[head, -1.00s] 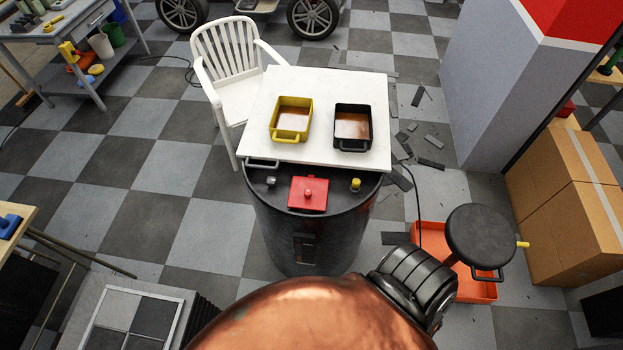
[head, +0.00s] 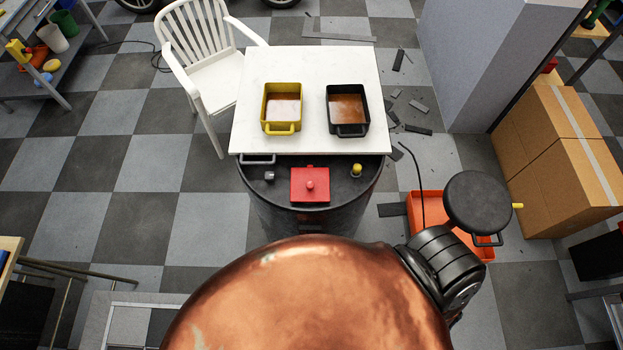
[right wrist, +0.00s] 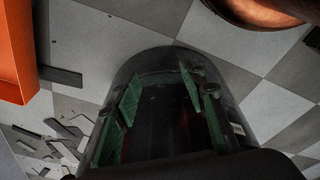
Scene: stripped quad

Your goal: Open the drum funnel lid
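The dark drum (head: 300,222) stands upright in front of me in the head view. Its red square funnel lid (head: 310,184) with a round knob lies flat and shut on the near part of the drum top. In the right wrist view my right gripper (right wrist: 160,75) is open and empty, its two green-padded fingers apart. A dark rounded shape lies behind the fingers; I cannot tell for sure that it is the drum. The lid does not show in that view. In the head view the right gripper is hidden, and my left gripper is not in view.
A white board (head: 300,70) covers the drum's far part and holds a yellow pan (head: 282,128) and a black pan (head: 352,130). A yellow cap (head: 356,170) sits right of the lid. An orange tray (head: 411,210) and black stool (head: 482,203) stand right; a white chair (head: 205,55) stands behind.

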